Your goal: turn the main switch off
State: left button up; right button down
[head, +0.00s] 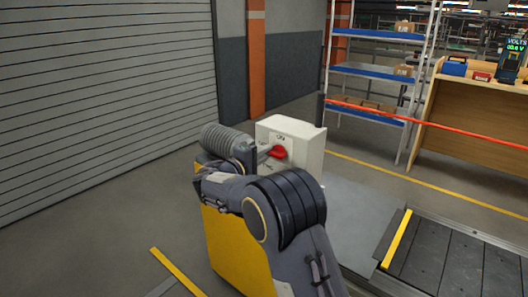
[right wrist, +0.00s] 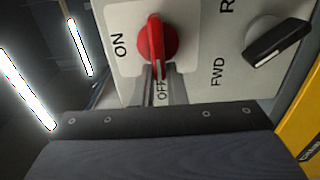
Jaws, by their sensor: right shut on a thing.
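The main switch is a red rotary knob (head: 278,152) on the front of a pale control box (head: 307,147). My left gripper is not in view.
A black selector (right wrist: 277,43) marked FWD sits beside the red knob. The slat conveyor (head: 465,262) lies at lower right. A red barrier strip (head: 430,122) crosses behind. Open floor (head: 110,215) lies at left.

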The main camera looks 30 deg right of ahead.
dwell(0.4)
jog(key=c, duration=1.5)
grip_release()
jog(key=shift+o, duration=0.2)
jog(key=v, duration=0.7)
jog(key=shift+a, duration=0.4)
jog(key=shift+s, duration=0.15)
